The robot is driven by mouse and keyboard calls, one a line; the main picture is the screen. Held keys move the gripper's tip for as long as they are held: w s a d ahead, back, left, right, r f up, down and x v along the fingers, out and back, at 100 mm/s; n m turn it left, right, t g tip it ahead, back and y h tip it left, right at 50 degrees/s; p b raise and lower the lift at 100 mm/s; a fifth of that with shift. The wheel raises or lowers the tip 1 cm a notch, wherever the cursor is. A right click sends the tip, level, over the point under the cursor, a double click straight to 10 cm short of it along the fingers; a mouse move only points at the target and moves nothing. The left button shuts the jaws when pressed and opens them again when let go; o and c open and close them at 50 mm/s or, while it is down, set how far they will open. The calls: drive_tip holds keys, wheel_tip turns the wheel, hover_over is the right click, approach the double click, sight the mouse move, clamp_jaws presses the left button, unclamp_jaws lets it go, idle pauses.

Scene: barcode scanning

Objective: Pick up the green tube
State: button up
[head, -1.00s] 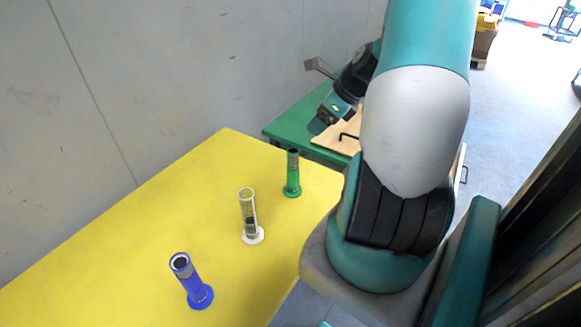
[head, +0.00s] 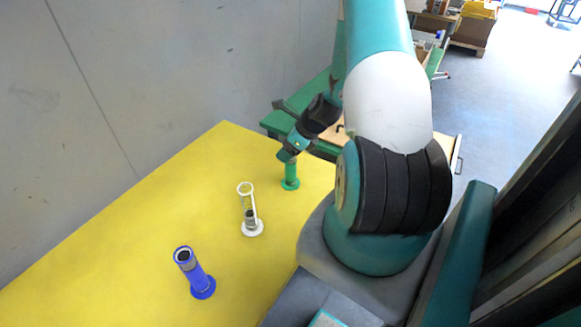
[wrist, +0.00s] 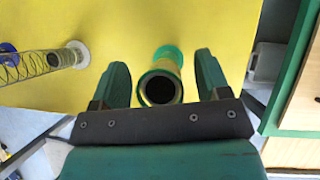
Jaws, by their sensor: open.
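The green tube (head: 291,172) stands upright on the yellow table (head: 150,215), near its far right edge. Its top is hidden behind my wrist in the head view. In the wrist view the green tube (wrist: 161,83) shows its dark open top between the two fingers of my gripper (wrist: 165,75). My gripper is open, one finger on each side of the tube, with visible gaps on both sides. I cannot tell how far down the fingers reach along the tube.
A white clear-walled tube (head: 249,210) and a blue tube (head: 195,273) stand nearer on the yellow table. A green table (head: 322,95) adjoins behind. A grey wall (head: 180,70) runs along the left. The table's left part is clear.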

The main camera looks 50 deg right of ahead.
drive_tip(key=shift+w+f, duration=0.2)
drive_tip(key=shift+f, duration=0.2)
drive_tip(key=shift+c, duration=0.2)
clamp_jaws()
drive_tip(key=shift+r, duration=0.1)
